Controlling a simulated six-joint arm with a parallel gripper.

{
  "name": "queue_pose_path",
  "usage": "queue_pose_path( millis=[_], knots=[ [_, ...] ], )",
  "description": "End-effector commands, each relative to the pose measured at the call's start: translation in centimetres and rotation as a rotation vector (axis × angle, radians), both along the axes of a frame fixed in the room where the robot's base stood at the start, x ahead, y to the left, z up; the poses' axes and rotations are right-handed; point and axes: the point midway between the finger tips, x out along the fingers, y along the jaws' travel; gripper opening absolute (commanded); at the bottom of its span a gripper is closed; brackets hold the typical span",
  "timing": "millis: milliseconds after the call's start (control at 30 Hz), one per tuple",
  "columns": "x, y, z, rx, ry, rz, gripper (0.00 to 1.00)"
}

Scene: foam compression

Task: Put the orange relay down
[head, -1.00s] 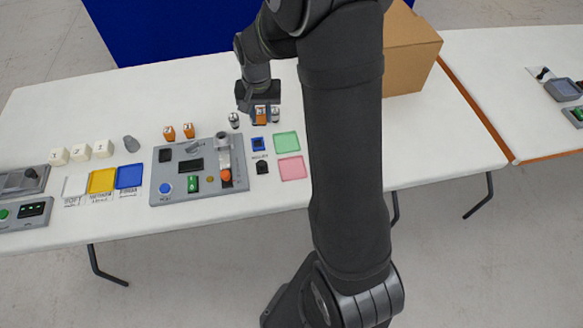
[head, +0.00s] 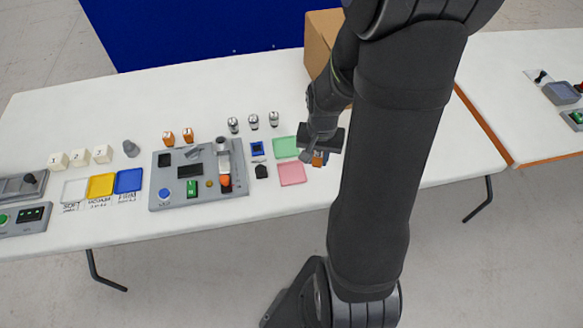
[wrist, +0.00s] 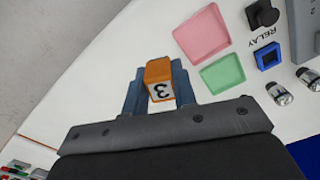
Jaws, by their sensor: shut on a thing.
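My gripper (head: 318,157) is shut on an orange relay (wrist: 159,70) marked "3". The blue fingers (wrist: 132,97) sit on both sides of it in the wrist view. In the head view the relay (head: 317,162) is partly hidden by my gripper, just right of the green tray (head: 283,152) and pink tray (head: 291,175). It is over bare white table; I cannot tell its height above it. The green tray (wrist: 222,73) and pink tray (wrist: 202,34) look empty in the wrist view.
A blue socket (head: 257,149) labelled RELAY and a black part (head: 261,171) stand left of the trays. Several silver cylinders (head: 254,121) stand behind. A grey panel (head: 198,172) and two orange pieces (head: 187,134) are further left. A cardboard box (head: 320,40) stands at the back.

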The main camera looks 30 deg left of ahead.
Motion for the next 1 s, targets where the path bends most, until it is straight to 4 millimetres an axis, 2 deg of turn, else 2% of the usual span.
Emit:
queue_pose_path(
  millis=[33, 200, 400, 533, 800, 1000],
  knots=[
    [-0.4, 1.2, -0.8, -0.002, 0.003, 0.007, 0.00],
    [-1.4, 4.6, -3.0, -0.002, 0.003, 0.005, 0.00],
    [-1.9, 6.9, -4.3, -0.001, 0.001, 0.002, 0.00],
    [-1.9, 7.1, -4.9, -0.002, 0.001, -0.001, 0.00],
    [-1.9, 7.1, -8.1, -0.002, 0.001, -0.001, 0.00],
    [-1.9, 7.1, -8.4, 0.000, 0.000, -0.001, 0.00]
  ],
)
